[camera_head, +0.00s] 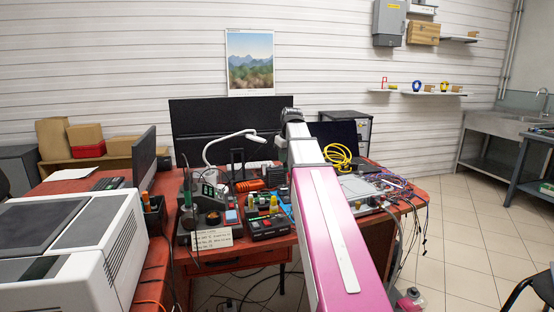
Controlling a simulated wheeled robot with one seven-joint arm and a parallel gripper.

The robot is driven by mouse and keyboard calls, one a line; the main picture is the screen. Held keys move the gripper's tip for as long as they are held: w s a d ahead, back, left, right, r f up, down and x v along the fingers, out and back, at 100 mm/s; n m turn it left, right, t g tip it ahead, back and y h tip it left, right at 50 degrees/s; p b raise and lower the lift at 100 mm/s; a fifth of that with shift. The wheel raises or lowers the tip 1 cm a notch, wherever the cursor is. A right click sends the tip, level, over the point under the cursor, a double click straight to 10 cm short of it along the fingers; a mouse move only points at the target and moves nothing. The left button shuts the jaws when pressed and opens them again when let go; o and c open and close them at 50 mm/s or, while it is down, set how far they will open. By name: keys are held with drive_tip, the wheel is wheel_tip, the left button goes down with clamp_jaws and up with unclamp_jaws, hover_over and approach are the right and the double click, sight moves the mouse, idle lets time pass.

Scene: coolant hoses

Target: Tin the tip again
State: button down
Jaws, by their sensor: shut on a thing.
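My arm reaches from the bottom right over the red workbench (160,262) and ends in a dark joint above it. My gripper is hidden behind the arm, so what it holds does not show. A dark unit with a green display (209,190), which looks like a soldering station, stands left of the arm. A thin upright stand (187,188) is beside it. I cannot make out a soldering iron, its tip or any solder at this size.
A black box with coloured buttons (268,226) and small bottles crowd the bench left of my arm. A white lamp (222,143) arches above. A yellow cable coil (338,155) and loose wires lie to the right. A large white machine (75,245) fills the lower left.

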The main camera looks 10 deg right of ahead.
sight(285, 170)
drive_tip(key=shift+f, duration=2.95)
drive_tip(key=shift+f, duration=0.6)
idle(0.9)
drive_tip(key=shift+r, duration=0.1)
drive_tip(key=shift+r, duration=2.95)
